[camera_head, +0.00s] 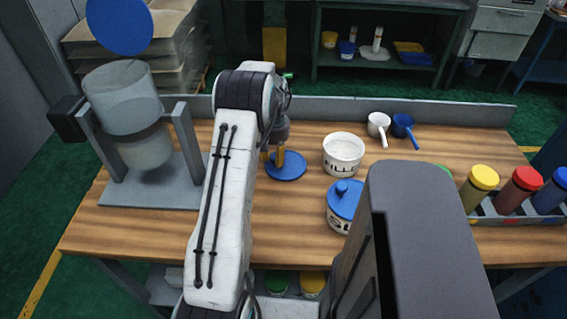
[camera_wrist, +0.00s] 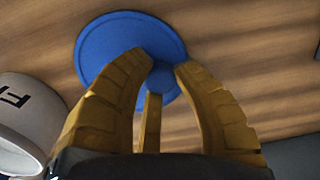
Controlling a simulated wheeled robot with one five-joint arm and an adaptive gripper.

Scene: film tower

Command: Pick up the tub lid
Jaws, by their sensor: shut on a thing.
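A round blue lid (camera_head: 287,168) lies at the middle of the wooden table, left of an open white tub (camera_head: 343,156) with dark lettering. It also shows in the wrist view (camera_wrist: 105,45), where the yellow fingers of my gripper (camera_wrist: 160,75) close around its small central knob. My gripper (camera_head: 279,158) is shut on the lid's knob from above. I cannot tell whether the lid is clear of the table. A second white tub with a blue knobbed lid (camera_head: 343,197) stands nearer, partly hidden by my own body. The open tub also shows in the wrist view (camera_wrist: 30,125).
A white scoop (camera_head: 377,124) and a blue scoop (camera_head: 402,125) lie behind the tubs. Several bottles with coloured caps (camera_head: 484,177) stand in a rack at right. A grey stand with clear containers (camera_head: 130,110) is at left. The table has a raised back edge.

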